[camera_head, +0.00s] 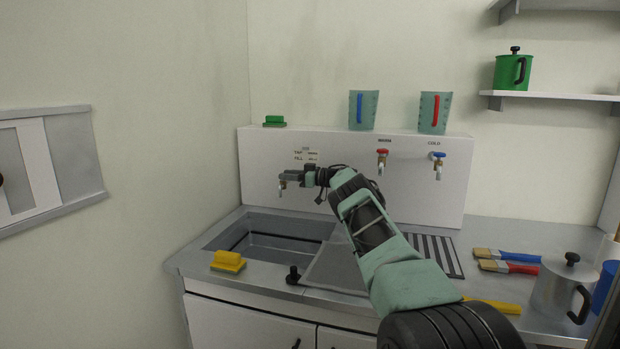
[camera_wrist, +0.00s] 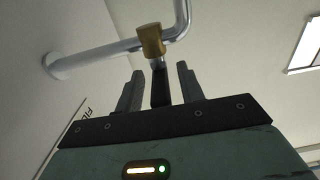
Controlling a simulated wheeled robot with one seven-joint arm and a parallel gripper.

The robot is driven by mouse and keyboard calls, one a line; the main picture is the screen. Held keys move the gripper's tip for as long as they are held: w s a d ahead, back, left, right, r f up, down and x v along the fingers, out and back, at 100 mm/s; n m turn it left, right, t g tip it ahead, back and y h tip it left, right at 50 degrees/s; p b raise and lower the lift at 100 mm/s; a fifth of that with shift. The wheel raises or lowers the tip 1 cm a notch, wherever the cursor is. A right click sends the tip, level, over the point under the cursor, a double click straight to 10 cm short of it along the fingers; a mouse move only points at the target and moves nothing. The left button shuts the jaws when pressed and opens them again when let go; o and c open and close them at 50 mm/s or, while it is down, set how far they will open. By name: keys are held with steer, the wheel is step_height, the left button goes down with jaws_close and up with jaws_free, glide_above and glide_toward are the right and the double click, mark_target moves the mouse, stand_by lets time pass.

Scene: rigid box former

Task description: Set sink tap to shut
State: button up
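The sink tap (camera_head: 282,186) juts from the white back panel above the sink (camera_head: 270,245); my gripper partly covers it in the head view. In the wrist view the tap has a silver pipe, a brass valve body (camera_wrist: 151,40) and a dark lever (camera_wrist: 160,88). My gripper (camera_head: 291,175) is at the tap. Its two fingers (camera_wrist: 159,88) stand apart, one on each side of the lever, with visible gaps on both sides. I cannot tell from these views whether water flows.
Right of my arm are a red-handled tap (camera_head: 382,154) and a blue-handled tap (camera_head: 437,157). Two measuring cups (camera_head: 362,110) and a green sponge (camera_head: 274,121) stand on the panel's top. A yellow sponge (camera_head: 228,261), brushes (camera_head: 508,267) and a metal pot (camera_head: 557,288) are on the counter.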

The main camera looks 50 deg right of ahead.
steer(key=b+v, duration=0.2)
steer(key=v, duration=1.4)
steer(key=shift+s, duration=0.3)
steer(key=shift+d, duration=0.2)
